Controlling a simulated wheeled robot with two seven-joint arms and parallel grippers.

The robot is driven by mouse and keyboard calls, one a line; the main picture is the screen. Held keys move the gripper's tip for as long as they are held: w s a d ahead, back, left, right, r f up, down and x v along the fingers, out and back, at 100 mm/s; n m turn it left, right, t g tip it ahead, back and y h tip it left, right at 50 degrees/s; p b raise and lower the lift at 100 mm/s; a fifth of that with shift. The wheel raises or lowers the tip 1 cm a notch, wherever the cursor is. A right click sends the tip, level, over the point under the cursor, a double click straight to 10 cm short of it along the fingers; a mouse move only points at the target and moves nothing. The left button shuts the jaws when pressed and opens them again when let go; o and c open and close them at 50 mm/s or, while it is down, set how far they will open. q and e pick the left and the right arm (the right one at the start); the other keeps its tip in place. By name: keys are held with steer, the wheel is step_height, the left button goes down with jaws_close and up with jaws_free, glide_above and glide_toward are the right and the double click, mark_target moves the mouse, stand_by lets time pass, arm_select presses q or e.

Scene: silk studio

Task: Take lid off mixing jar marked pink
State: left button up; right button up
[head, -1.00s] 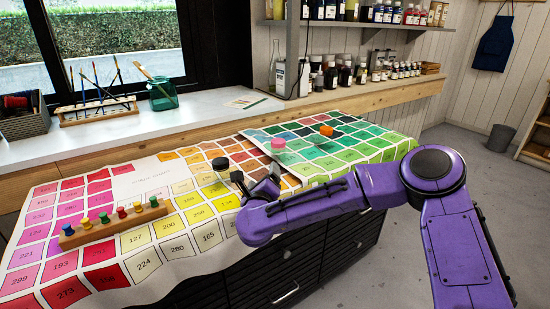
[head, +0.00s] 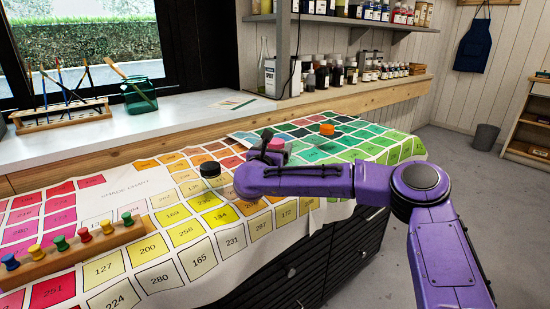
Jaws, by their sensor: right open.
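The pink-topped jar (head: 277,145) stands on the colour-chart cloth, near the border of its orange and green squares. My right gripper (head: 266,147) is at the jar, in front of it and to its left, and hides part of it. The jaws are open; whether they are around the pink lid or touching it, I cannot tell. A black-topped jar (head: 210,170) stands left of my right gripper, and an orange-topped jar (head: 327,129) stands farther back to the right. My left gripper is out of view.
A wooden rack of coloured pegs (head: 75,247) lies at the front left of the colour-chart cloth (head: 120,195). A brush rack (head: 62,115) and a green glass jar (head: 139,95) stand on the white sill. Shelves of bottles are at the back.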

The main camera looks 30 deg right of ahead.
mark_target(278, 140)
steer(key=x, duration=0.4)
steer(key=shift+d+f, duration=0.15)
steer(key=shift+f, duration=0.05)
steer(key=c, duration=1.1)
steer(key=shift+r, duration=0.2)
steer(key=shift+c, duration=0.2)
steer(key=shift+r, duration=0.4)
steer(key=r, duration=0.3)
steer(key=shift+s, duration=0.2)
steer(key=s+r, duration=0.9)
steer(key=s, duration=0.4)
steer(key=shift+s+d+p, duration=0.3)
